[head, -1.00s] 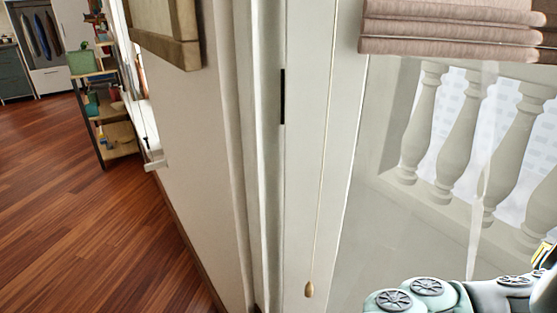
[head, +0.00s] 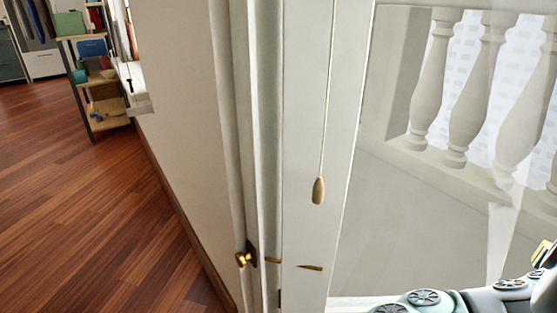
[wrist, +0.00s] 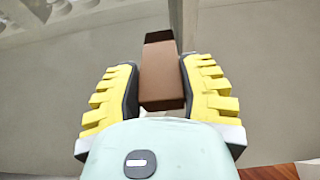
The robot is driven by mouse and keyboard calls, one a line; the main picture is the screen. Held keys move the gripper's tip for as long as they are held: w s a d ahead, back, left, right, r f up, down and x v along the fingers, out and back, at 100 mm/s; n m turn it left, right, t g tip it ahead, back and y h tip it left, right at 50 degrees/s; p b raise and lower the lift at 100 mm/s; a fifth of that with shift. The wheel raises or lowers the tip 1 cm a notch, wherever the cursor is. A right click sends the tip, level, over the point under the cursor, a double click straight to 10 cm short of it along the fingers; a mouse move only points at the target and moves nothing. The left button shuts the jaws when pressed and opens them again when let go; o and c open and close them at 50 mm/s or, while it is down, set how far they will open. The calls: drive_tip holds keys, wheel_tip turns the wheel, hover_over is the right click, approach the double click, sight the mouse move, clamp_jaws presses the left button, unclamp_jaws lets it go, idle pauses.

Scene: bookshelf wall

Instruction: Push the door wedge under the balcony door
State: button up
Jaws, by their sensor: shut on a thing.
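The door wedge (wrist: 161,78) is a brown block in the wrist view. It sits between the two yellow-and-black fingers of my gripper (wrist: 160,85), which is shut on it. Its far end sticks out past the fingertips. The balcony door (head: 318,150) shows in the head view as a white frame with a large glass pane, a brass handle (head: 312,267) and a hanging cord with a wooden pull (head: 318,190). The door's lower edge is out of view. The wedge is not visible in the head view, where only part of my arm shows at the lower right.
Beyond the glass is a balcony with a stone balustrade (head: 470,100). A wall (head: 185,120) stands left of the door. The wooden floor (head: 110,210) is open at the left, with a shelf (head: 97,85) of small items farther back.

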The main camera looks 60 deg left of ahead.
wheel_tip(320, 180, down, 24)
drive_tip(key=b, duration=2.1)
drive_tip(key=shift+r+b, duration=0.2)
drive_tip(key=shift+b, duration=0.15)
